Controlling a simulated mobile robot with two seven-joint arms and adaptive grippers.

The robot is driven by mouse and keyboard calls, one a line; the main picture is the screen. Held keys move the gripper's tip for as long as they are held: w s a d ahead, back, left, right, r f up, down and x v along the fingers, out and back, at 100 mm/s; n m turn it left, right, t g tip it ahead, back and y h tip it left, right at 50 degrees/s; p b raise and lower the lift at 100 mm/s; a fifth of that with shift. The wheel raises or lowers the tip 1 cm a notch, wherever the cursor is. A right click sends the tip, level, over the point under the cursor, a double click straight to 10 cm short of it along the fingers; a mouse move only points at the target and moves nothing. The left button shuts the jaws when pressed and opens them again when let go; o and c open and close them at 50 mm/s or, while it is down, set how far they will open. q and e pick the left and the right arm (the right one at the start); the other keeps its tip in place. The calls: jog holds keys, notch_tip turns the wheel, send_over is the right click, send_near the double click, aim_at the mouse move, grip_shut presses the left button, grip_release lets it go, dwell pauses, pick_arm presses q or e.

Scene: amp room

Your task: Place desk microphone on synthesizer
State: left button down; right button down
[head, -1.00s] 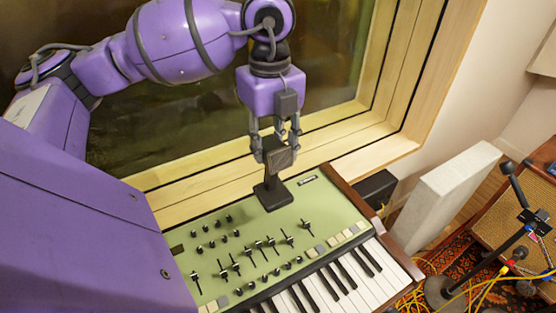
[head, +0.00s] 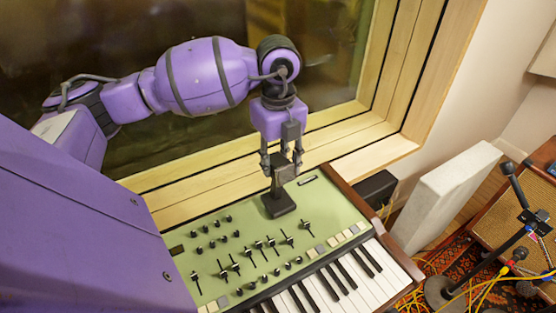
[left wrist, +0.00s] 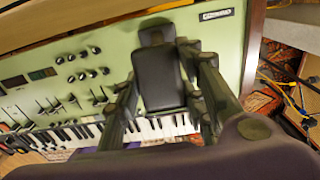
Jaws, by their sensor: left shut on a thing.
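The desk microphone (head: 279,204) is dark, with a flat square base and an upright block-shaped head. In the head view it stands at the back of the synthesizer's green panel, and its base appears to rest on the panel or just above it. The synthesizer (head: 215,265) has sliders, knobs and a keyboard in front. My left gripper (head: 281,167) comes from above and is shut on the microphone's upper part. In the left wrist view the microphone (left wrist: 160,80) sits between the fingers over the green panel (left wrist: 110,45). My right gripper is not in view.
A wooden window frame (head: 350,140) runs behind the synthesizer. To the right are a black box (head: 376,188), a pale upright panel (head: 445,195), a microphone stand (head: 510,255) and yellow cables on a patterned rug.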

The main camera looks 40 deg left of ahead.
pick_arm(q)
jog(key=shift+f, duration=0.1)
jog(key=c, duration=1.1)
grip_release()
notch_tip(320, 180, up, 12)
jog(key=shift+r, duration=0.15)
